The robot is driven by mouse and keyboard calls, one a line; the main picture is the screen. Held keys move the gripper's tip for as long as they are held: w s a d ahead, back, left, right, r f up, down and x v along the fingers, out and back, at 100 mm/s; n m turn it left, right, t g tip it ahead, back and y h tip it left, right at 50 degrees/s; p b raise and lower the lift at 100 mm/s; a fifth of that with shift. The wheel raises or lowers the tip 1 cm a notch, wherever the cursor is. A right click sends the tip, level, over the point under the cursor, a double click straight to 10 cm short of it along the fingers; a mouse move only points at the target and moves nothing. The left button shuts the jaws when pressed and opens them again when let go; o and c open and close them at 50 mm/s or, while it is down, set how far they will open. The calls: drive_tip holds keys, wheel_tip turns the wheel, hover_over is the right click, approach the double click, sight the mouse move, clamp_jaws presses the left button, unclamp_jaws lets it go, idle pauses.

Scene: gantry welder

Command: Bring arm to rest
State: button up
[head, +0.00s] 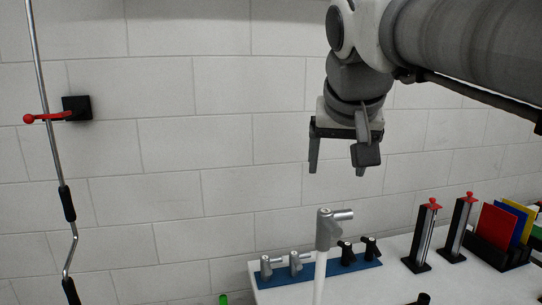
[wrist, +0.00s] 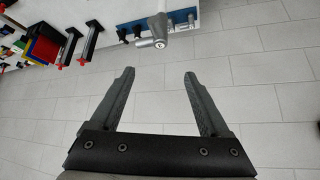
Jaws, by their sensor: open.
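My gripper (head: 338,170) hangs from my arm at the upper right of the head view, its fingers pointing down. It is open, with nothing between the fingers. In the wrist view its two fingers (wrist: 158,76) stand apart with clear space between them. Below the gripper in the head view, a grey nozzle-like fitting (head: 328,232) sits on top of a white upright post. The gripper is above it and apart from it. A similar grey fitting shows past the fingertips in the wrist view (wrist: 152,38).
A white table (head: 395,285) carries a blue rack (head: 330,271) with several grey and black fittings. Two black stands with red tops (head: 422,238) and a holder with coloured plates (head: 496,228) stand at right.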

drive_tip(key=s+d+f+n+g, duration=0.1)
drive_tip(key=s+f, duration=0.6)
drive_tip(key=f, duration=0.3)
drive_tip(key=s+f+n+g+y, duration=0.1)
drive_tip(key=s+f, duration=0.7)
drive_tip(key=f, duration=0.3)
drive_tip(key=shift+s+d+f, duration=0.2)
drive_tip(key=shift+d, duration=0.15)
